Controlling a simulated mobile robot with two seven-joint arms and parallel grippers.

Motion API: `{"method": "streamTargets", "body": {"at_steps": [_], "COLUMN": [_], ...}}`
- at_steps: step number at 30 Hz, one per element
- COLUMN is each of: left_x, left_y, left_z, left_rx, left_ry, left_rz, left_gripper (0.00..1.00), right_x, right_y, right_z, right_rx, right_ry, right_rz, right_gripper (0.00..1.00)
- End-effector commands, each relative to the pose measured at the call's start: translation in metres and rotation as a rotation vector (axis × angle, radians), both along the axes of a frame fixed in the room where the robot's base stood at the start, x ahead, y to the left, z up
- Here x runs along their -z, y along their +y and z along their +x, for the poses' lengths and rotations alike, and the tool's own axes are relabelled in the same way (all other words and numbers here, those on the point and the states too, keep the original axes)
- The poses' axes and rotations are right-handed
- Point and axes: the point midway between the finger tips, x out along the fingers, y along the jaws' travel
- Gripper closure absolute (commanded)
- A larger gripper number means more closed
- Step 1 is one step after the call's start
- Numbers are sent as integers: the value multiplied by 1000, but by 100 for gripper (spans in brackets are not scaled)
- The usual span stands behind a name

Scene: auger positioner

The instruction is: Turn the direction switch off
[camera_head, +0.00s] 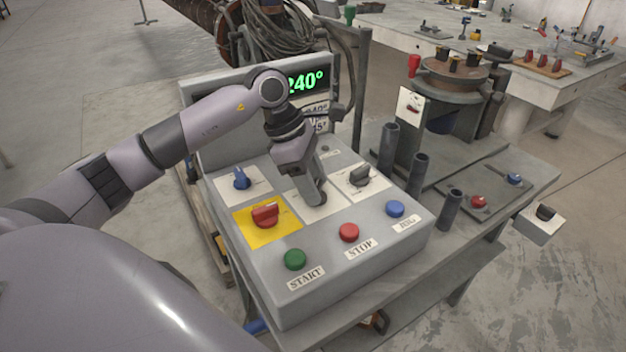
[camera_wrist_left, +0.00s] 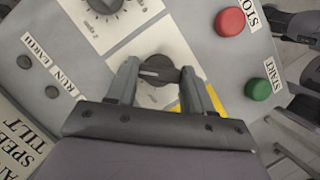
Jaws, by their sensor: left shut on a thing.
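The grey control box (camera_head: 345,262) stands on a bench in the head view. My left gripper (camera_head: 316,196) reaches down onto the white plate in the middle of its panel. In the left wrist view, my left gripper (camera_wrist_left: 159,74) is shut on a round black rotary switch (camera_wrist_left: 157,69), one finger on each side. A light pointer line shows across its top. I take it for the direction switch, but its label cannot be read. In the head view the fingers mostly hide it.
A red switch (camera_head: 265,214) on yellow, a blue switch (camera_head: 241,179) and a black knob (camera_head: 360,175) surround the gripper. Green (camera_head: 295,259), red (camera_head: 348,232) and blue (camera_head: 395,209) buttons line the front. The display (camera_head: 305,82) reads 240°, partly covered by my arm.

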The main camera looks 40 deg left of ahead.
Motion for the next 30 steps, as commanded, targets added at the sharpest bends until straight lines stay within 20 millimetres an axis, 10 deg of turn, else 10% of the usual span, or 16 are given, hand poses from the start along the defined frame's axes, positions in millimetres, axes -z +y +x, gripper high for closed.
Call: {"method": "streamTargets", "body": {"at_steps": [30], "left_x": [-1], "left_y": [-3], "left_z": [-2], "left_rx": [-675], "left_ry": [-4], "left_rz": [-1], "left_gripper": [79], "right_x": [21], "right_y": [1], "right_z": [2], "right_rx": [1], "right_ry": [-2], "right_rz": [7], "right_gripper": [100]}}
